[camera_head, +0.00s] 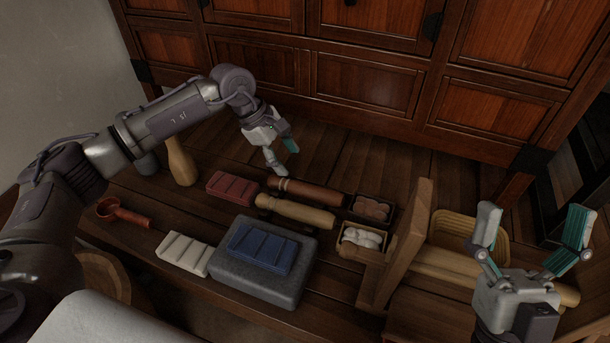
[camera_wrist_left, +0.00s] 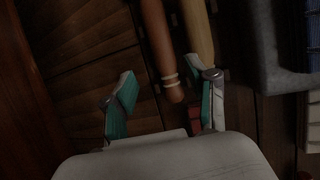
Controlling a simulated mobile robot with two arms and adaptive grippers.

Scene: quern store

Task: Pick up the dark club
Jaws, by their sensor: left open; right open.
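The dark club (camera_head: 310,193) is a reddish-brown wooden rod lying on the plank surface, behind a paler club (camera_head: 295,214). In the left wrist view the dark club (camera_wrist_left: 157,40) has two light bands near its rounded end, which shows between the fingertips of my left gripper (camera_wrist_left: 168,86). The head view shows my left gripper (camera_head: 283,156) open and empty near the dark club's left end. Whether a finger touches the club I cannot tell. My right gripper (camera_head: 534,222) is open and empty at the right, away from the club.
A red ridged block (camera_head: 233,187) lies left of the clubs. A blue block (camera_head: 260,249) sits on a grey slab (camera_head: 230,277) in front. Small boxes (camera_head: 359,252) stand to the right, beside an upright wooden board (camera_head: 405,240). A wooden cabinet (camera_head: 360,95) closes the back.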

